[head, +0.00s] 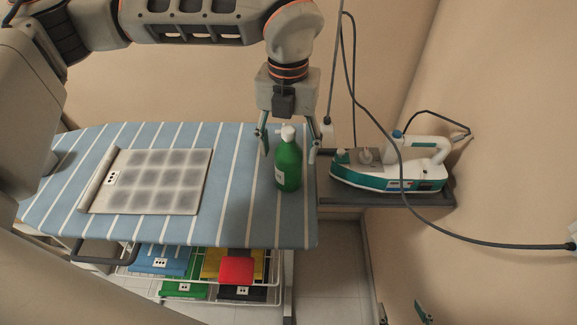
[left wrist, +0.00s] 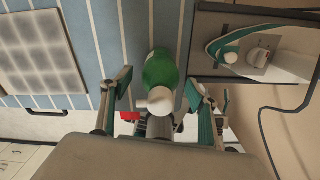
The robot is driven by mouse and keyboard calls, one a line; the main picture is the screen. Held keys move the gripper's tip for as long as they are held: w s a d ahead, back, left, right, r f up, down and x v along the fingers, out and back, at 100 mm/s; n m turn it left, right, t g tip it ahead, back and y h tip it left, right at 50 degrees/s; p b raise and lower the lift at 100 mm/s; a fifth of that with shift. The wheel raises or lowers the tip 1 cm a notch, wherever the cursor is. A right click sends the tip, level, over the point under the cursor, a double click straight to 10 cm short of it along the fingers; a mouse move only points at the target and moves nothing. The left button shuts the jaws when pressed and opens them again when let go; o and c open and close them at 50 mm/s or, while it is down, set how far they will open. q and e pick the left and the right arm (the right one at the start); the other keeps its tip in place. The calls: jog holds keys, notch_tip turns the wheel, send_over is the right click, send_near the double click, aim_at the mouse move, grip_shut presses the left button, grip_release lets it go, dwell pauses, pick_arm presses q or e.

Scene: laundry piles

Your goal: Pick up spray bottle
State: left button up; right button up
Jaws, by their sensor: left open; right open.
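The green spray bottle (head: 288,167) with a white top stands upright near the right end of the blue striped ironing board (head: 232,215). My left gripper (head: 288,145) is open and points down, with one finger on each side of the bottle's upper part. In the left wrist view the bottle (left wrist: 161,72) lies between the two spread fingers of the left gripper (left wrist: 158,88), and gaps show on both sides. My right gripper (head: 404,312) is open and empty at the bottom right edge, with only its fingertips in view.
A folded grey patterned cloth (head: 155,181) lies on the board's left part. A white and teal iron (head: 390,172) rests on a dark stand (head: 438,196) to the right, its cord hanging nearby. A wire rack (head: 205,296) with folded clothes sits below. Walls close in behind and right.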

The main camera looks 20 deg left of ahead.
pick_arm(q)
jog(key=c, duration=1.6)
grip_shut()
jog(key=shift+r, duration=0.15)
